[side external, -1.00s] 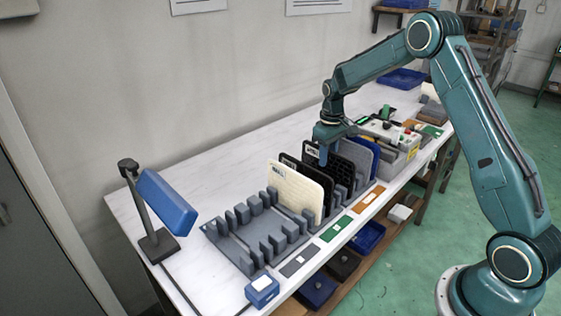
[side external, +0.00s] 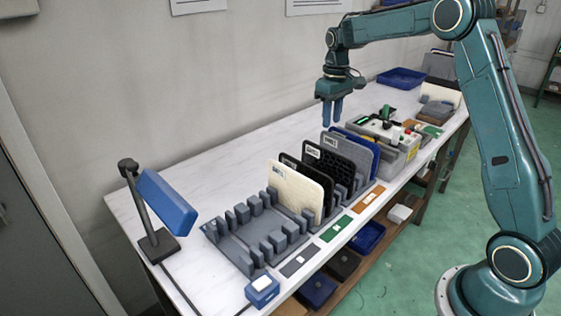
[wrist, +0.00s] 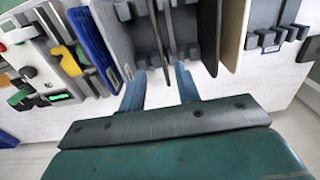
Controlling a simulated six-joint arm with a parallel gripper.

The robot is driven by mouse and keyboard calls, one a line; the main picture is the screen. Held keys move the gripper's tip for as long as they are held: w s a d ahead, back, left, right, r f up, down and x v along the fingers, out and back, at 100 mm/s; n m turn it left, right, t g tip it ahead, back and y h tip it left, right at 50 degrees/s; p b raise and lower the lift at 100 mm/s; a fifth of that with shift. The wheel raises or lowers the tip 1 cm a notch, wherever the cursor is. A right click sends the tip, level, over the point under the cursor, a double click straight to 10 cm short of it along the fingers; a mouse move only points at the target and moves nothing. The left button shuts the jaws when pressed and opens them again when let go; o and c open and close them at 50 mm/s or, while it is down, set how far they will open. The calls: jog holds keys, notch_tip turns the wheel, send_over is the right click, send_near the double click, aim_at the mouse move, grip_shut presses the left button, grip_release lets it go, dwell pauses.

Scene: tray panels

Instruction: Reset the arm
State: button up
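My gripper (side external: 330,112) hangs in the air above the back of the panel row, fingers pointing down. In the wrist view its two blue fingers (wrist: 160,88) stand apart with nothing between them. Below it, a grey slotted rack (side external: 262,222) holds upright panels: a cream one (side external: 295,192), black ones (side external: 335,163), a grey one (side external: 352,150) and a blue one (side external: 370,160). In the wrist view the blue panel (wrist: 93,48) is left of the fingers and the cream panel (wrist: 232,35) is to the right.
A device with coloured knobs (side external: 385,130) stands behind the rack. A blue lamp-like panel on a stand (side external: 165,205) is at the near left, with a small blue box (side external: 262,290) at the front edge. The white table (side external: 200,180) is clear along the wall.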

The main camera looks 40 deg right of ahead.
jog(key=shift+r, duration=0.55)
jog(key=s+a+r+t, duration=0.3)
jog(key=s+a+r, duration=0.75)
jog(key=s, duration=0.35)
jog(key=s+a+f+t, duration=0.1)
jog(key=s+a, duration=0.2)
jog(key=s, duration=0.6)
jog(key=s+a+f+t, duration=0.1)
jog(key=s+a+f, duration=0.1)
jog(key=s, duration=0.6)
jog(key=shift+s+a+f+t, duration=0.3)
jog(key=shift+s+a, duration=0.05)
jog(key=shift+a, duration=0.4)
